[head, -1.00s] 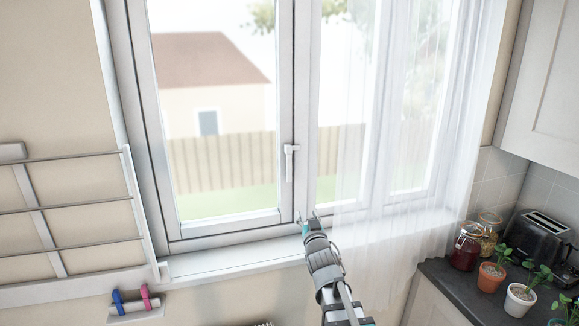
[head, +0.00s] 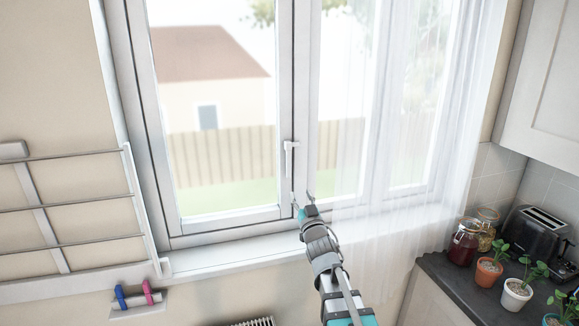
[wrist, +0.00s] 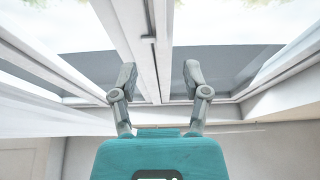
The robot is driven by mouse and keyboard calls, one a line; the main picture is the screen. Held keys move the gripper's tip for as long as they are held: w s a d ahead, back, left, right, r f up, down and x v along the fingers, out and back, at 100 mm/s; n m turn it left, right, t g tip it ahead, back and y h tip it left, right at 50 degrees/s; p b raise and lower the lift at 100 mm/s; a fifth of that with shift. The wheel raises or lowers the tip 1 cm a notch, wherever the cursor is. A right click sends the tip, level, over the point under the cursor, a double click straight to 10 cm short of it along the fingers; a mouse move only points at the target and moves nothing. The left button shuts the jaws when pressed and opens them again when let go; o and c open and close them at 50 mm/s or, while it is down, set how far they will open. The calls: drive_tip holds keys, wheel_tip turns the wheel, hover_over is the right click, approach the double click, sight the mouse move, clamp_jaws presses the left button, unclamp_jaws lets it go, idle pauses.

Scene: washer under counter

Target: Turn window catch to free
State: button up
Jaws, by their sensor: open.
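The window catch (head: 289,158) is a white handle on the frame between the two panes in the head view. Its lever points down. In the wrist view the catch (wrist: 149,40) shows small on the white frame, ahead of the jaws and between their lines. My gripper (head: 303,199) is just below the catch's lower end in the head view, apart from it as far as I can see. In the wrist view my gripper (wrist: 158,80) has its two fingers spread, with nothing between them.
A sheer curtain (head: 355,160) hangs right of my gripper. The window sill (head: 220,256) runs below. A wall drying rack (head: 75,210) is at the left. Jars (head: 465,243), potted plants (head: 516,292) and a toaster (head: 541,235) stand on the right counter (head: 456,290).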

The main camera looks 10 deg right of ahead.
sight(290, 165)
drive_tip(key=p+x, duration=0.4)
drive_tip(key=x, duration=0.9)
drive_tip(key=shift+w+p, duration=0.1)
drive_tip(key=shift+p, duration=0.3)
clamp_jaws()
